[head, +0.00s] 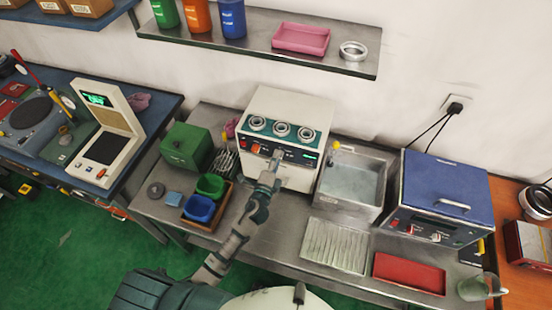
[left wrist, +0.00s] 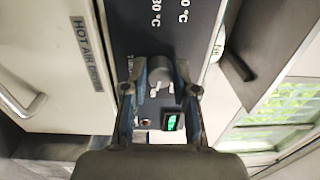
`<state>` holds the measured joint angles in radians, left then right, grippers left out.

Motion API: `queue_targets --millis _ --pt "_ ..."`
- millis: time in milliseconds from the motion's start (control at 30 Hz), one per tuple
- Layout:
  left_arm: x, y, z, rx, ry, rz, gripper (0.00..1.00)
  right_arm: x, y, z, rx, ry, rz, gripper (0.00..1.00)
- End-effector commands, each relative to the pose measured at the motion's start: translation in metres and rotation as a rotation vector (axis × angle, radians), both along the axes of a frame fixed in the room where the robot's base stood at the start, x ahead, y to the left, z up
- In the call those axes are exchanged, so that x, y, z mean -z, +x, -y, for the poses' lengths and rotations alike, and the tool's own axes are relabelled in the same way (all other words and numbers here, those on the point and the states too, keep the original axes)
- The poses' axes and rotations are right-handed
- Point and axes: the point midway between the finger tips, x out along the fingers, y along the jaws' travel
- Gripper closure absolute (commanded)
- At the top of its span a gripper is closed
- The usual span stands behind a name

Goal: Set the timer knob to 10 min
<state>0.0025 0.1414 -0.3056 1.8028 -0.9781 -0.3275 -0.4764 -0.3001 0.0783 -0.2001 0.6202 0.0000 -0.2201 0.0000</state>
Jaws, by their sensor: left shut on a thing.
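A cream appliance (head: 290,108) with a dark front panel stands at the back of the steel bench. In the left wrist view, a grey round knob (left wrist: 160,72) sits on the dark panel (left wrist: 150,25), beside small lettering that seems to read TIMER. My left gripper (head: 277,158) is at this panel; in the left wrist view its two fingers (left wrist: 160,88) are on either side of the knob, shut on it. The knob's pointer and setting cannot be read. My right gripper is not in view.
A steel sink (head: 350,178) and a blue-lidded unit (head: 445,190) stand right of the appliance. A green box (head: 187,146) and a wooden tray with green and blue bins (head: 200,207) are to its left. A shelf (head: 260,45) hangs above.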

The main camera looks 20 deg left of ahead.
Motion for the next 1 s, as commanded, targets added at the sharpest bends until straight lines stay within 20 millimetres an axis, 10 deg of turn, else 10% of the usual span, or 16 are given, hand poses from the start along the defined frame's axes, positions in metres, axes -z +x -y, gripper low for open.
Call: queue_targets --millis 367,400,500,1000 --pt "0.006 -0.001 0.001 0.002 0.006 -0.01 1.0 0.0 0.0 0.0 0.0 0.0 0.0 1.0" --pt "0.006 -0.001 0.001 0.002 0.006 -0.01 0.7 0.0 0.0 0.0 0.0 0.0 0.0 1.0" --pt "0.006 -0.001 0.001 0.002 0.006 -0.01 0.47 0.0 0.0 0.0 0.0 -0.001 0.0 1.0" --pt "0.004 -0.025 0.0 0.001 0.004 -0.006 0.47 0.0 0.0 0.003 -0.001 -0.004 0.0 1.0"
